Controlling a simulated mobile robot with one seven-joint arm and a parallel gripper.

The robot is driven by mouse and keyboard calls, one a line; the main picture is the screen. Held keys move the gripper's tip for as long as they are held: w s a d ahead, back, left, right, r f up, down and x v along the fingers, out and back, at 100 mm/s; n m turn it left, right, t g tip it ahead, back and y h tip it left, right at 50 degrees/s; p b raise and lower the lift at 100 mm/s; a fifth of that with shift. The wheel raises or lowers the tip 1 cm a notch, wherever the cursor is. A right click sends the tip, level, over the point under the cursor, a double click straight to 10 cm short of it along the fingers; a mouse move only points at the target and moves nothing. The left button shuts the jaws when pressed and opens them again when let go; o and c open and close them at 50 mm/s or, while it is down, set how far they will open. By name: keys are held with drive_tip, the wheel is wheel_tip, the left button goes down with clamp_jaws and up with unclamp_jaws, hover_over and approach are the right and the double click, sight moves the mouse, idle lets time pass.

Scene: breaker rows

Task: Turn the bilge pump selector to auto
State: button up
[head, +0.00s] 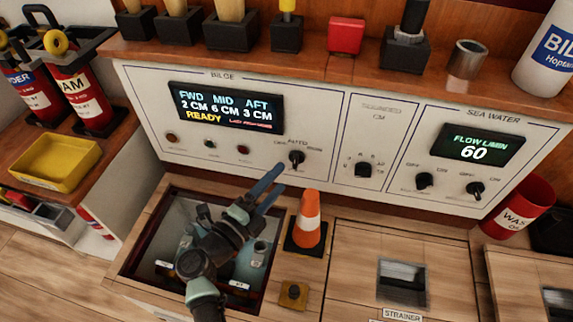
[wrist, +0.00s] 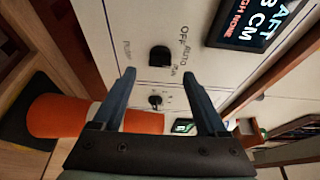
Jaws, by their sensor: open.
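The bilge pump selector (head: 296,157) is a small black knob on the white bilge panel, right of the display. It also shows in the wrist view (wrist: 159,57), with OFF and AUTO lettering beside it. I cannot tell for sure which mark it points to. My gripper (head: 279,178) is open and empty, just below and left of the selector in the head view. In the wrist view its two blue fingers (wrist: 159,74) stand apart with the knob ahead between their tips, not visibly touching it.
The bilge display (head: 226,108) reads READY. An orange cone (head: 308,220) stands close to the right of my gripper, below the panel. An open hatch (head: 150,222) lies beneath my arm. Another black knob (head: 363,169) is on the panel to the right.

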drive_tip(key=p+v, duration=0.1)
drive_tip(key=v, duration=0.6)
drive_tip(key=shift+s+a+p, duration=0.15)
drive_tip(key=shift+s+p, duration=0.15)
